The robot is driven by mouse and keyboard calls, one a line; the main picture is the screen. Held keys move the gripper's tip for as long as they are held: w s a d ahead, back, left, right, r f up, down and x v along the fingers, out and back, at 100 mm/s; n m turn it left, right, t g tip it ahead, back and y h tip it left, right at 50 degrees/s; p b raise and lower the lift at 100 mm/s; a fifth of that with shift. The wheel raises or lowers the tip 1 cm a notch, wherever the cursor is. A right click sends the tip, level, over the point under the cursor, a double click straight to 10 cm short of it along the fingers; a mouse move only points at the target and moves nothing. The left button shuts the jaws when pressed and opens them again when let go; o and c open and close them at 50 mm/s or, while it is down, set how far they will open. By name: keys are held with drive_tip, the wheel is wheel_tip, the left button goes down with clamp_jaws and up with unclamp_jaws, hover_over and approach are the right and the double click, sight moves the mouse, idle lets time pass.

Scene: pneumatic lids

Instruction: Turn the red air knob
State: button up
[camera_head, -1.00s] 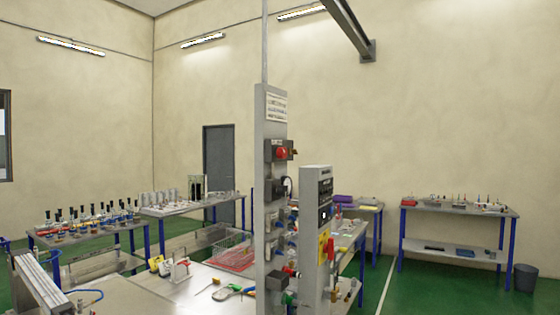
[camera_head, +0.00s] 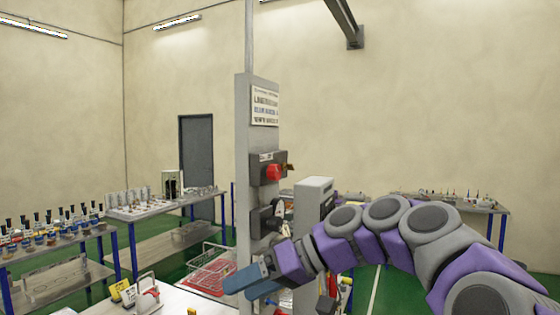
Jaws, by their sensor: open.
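The red air knob (camera_head: 273,172) sits on a dark box (camera_head: 258,168) fixed to the upper part of a tall grey column (camera_head: 244,130). A small brass-coloured fitting (camera_head: 289,167) sticks out at the right of the box. My gripper (camera_head: 248,286) has blue fingers and reaches in from the right on a purple and grey arm. It is below the red knob and in front of the lower column, apart from the knob. It looks empty. My arm and gripper hide the lower column and much of the bench behind.
A second dark box with a lever (camera_head: 266,220) is on the column between knob and gripper. A shorter grey panel (camera_head: 312,203) stands to the right, partly behind my arm. Tables stand behind.

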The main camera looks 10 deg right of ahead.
drive_tip(key=w+d+r+n+t+y+p, duration=0.2)
drive_tip(key=w+d+r+t+y+p, duration=0.1)
drive_tip(key=w+d+r, duration=0.6)
drive_tip(key=n+t+p, duration=0.2)
drive_tip(key=t+p, duration=0.1)
drive_tip(key=t, duration=0.2)
approach(278, 171)
drive_tip(key=b+x, duration=0.1)
drive_tip(key=x, duration=0.8)
drive_tip(key=shift+w+a, duration=0.2)
drive_tip(key=shift+w, duration=0.15)
drive_tip(key=shift+c, duration=0.4)
drive_tip(key=shift+s, duration=0.1)
drive_tip(key=c, duration=1)
